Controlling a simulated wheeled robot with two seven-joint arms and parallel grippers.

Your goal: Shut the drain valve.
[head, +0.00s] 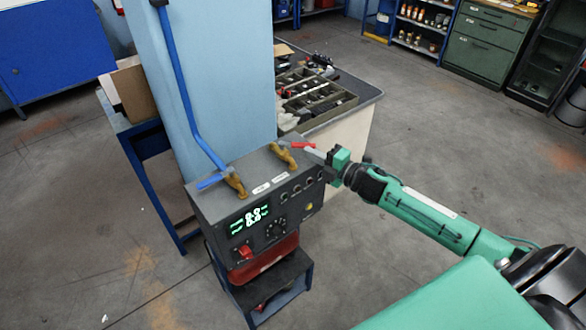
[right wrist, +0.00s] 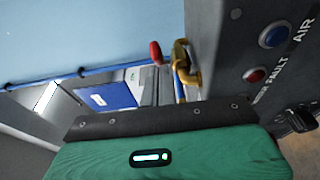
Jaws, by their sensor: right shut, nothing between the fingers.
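Two brass valves stand on top of a grey control box (head: 265,190). The left one (head: 235,186) has a blue lever (head: 211,181) pointing left. Their white labels are too small to read. My right gripper (head: 314,154) is shut and empty, close beside the red lever's end; I cannot tell whether they touch. In the right wrist view the red lever (right wrist: 157,53) and its brass body (right wrist: 184,65) show beyond the hand. My left gripper is out of view.
A blue pipe (head: 187,90) slants down the light blue column (head: 225,75) to the left valve. The box's front carries a lit green display (head: 250,217), knobs and buttons. A bench with a divided tray (head: 312,98) stands behind. The floor at right is open.

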